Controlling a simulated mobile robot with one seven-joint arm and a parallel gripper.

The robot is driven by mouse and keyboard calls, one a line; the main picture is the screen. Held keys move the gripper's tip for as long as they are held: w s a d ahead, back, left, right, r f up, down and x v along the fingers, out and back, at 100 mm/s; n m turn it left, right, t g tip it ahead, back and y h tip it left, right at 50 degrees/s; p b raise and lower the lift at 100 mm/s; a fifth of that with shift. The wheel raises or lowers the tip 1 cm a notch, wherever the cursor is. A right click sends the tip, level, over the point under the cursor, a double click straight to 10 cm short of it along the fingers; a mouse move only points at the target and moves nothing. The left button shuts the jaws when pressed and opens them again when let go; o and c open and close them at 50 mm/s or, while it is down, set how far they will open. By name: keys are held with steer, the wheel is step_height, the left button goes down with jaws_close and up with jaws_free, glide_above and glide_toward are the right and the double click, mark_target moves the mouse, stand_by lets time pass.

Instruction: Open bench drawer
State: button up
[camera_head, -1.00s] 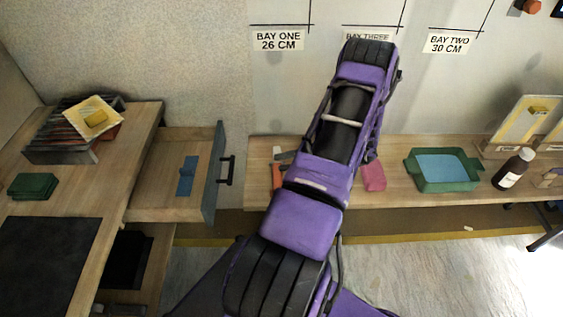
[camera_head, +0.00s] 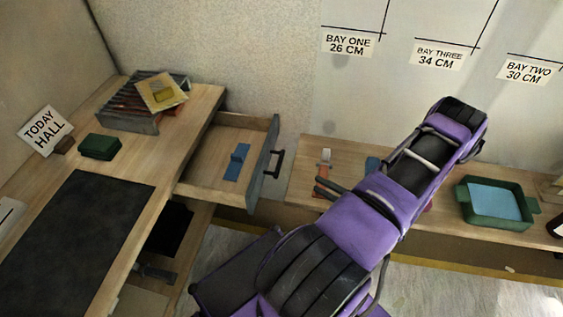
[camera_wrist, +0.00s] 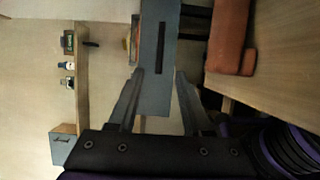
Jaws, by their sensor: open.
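The bench drawer (camera_head: 215,180) stands pulled out from the right side of the wooden bench (camera_head: 190,128) in the head view. Its inside shows, with a blue item (camera_head: 237,162) in it. Its grey-blue front has a black bar handle (camera_head: 277,164). In the wrist view my gripper (camera_wrist: 158,78) is open, with nothing held. A grey-blue panel with a dark slot-like bar (camera_wrist: 160,47), likely the drawer front, lies beyond and between the fingers.
On the bench are a rack (camera_head: 130,108), a green box (camera_head: 100,146), a dark mat (camera_head: 75,235) and a sign (camera_head: 43,131). A back shelf (camera_head: 305,175) holds an orange-handled tool (camera_head: 324,173) and a green tray (camera_head: 495,207). An orange-brown block (camera_wrist: 232,38) is close in the wrist view.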

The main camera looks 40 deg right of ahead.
mark_target(280, 162)
steer(key=x, duration=1.5)
steer(key=shift+w+a, duration=0.25)
steer(key=shift+w, duration=0.05)
jaws_close()
stand_by(0.6)
